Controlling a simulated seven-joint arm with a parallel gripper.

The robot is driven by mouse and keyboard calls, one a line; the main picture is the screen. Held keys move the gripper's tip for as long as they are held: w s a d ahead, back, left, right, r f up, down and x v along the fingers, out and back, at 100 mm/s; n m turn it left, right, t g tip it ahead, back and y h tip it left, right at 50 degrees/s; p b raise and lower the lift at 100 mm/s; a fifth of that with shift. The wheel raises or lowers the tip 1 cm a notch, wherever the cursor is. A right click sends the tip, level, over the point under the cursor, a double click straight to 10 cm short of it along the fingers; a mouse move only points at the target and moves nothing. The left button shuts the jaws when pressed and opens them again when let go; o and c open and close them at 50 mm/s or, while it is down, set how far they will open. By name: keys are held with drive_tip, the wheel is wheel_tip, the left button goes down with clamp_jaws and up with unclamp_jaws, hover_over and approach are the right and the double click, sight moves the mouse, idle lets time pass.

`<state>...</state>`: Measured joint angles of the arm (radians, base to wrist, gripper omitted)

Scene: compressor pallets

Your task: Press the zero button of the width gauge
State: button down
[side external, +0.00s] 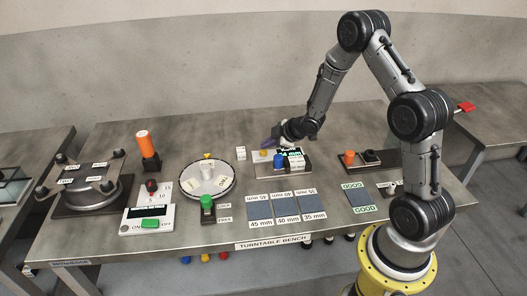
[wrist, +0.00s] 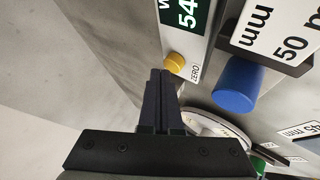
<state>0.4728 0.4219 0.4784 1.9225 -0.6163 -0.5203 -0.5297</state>
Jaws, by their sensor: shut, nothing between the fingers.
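The width gauge (side external: 294,153) stands at the back middle of the bench, with a dark display that reads 54 in green-white digits. In the wrist view the gauge's white panel (wrist: 196,45) shows a round yellow button (wrist: 174,63) with the label ZERO beside it. My gripper (wrist: 160,74) is shut and empty, its dark fingertips just below the yellow button in the picture. I cannot tell whether they touch it. In the side view my gripper (side external: 270,143) is at the left end of the gauge, and its tips are hard to make out.
A blue cylinder (wrist: 237,84) stands close to the right of the button, next to a white 50 mm block (wrist: 285,30). A round turntable (side external: 209,179) lies left of the gauge. Labelled mats (side external: 287,208) lie in front. An orange knob (side external: 349,156) is to the right.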

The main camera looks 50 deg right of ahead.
sight(266, 152)
drive_tip(key=shift+f, duration=0.55)
idle(0.9)
drive_tip(key=shift+r, duration=1)
drive_tip(key=shift+r, duration=0.1)
drive_tip(key=shift+r, duration=2.35)
drive_tip(key=shift+a, duration=0.1)
